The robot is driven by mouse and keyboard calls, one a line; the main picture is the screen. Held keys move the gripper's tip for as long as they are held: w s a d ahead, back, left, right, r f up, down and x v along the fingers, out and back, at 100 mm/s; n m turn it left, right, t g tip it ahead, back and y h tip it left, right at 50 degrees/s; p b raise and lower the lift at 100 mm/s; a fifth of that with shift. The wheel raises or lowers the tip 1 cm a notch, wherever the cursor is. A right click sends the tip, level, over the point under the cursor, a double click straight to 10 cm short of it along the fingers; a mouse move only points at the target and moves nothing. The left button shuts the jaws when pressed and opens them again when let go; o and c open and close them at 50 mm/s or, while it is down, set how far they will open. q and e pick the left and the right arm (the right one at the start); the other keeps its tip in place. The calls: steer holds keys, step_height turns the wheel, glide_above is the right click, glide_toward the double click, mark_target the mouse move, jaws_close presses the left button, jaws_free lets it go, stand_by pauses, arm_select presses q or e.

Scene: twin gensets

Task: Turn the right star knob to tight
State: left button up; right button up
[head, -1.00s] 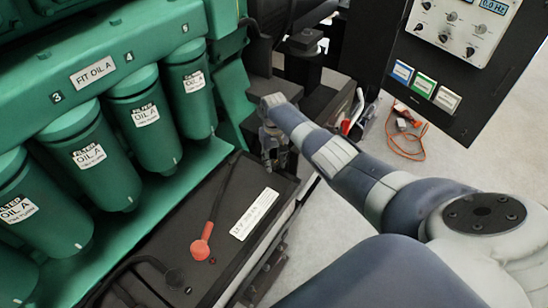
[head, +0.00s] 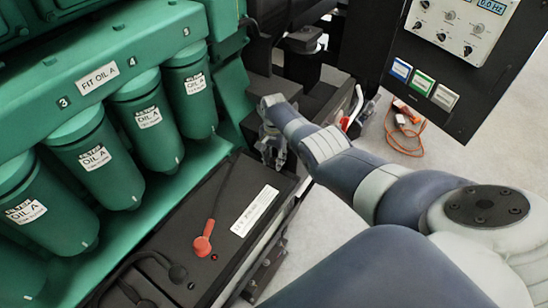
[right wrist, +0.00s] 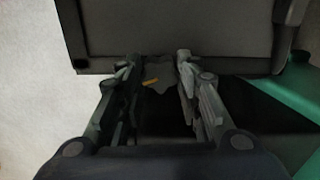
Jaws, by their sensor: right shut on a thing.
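My right gripper (head: 273,158) points down beside the green engine, at the far end of a black box. In the right wrist view its two fingers (right wrist: 157,68) stand on either side of a small dark grey knob (right wrist: 160,76) with a yellow mark, and are shut on it. I take this to be the right star knob; its lower part is in shadow. In the head view the gripper hides the knob. My left gripper is in neither view.
Green oil filters (head: 150,122) stand in a row at the left. The black box (head: 175,240) bears a red-capped cable (head: 203,246). A control panel (head: 460,45) hangs at the upper right. Orange cable (head: 408,140) lies on the pale floor.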

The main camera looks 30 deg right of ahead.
mark_target(274, 160)
steer(key=shift+m, duration=2.1)
steer(key=o, duration=0.8)
steer(key=shift+c, duration=0.2)
steer(key=shift+r, duration=0.1)
step_height(274, 160, up, 12)
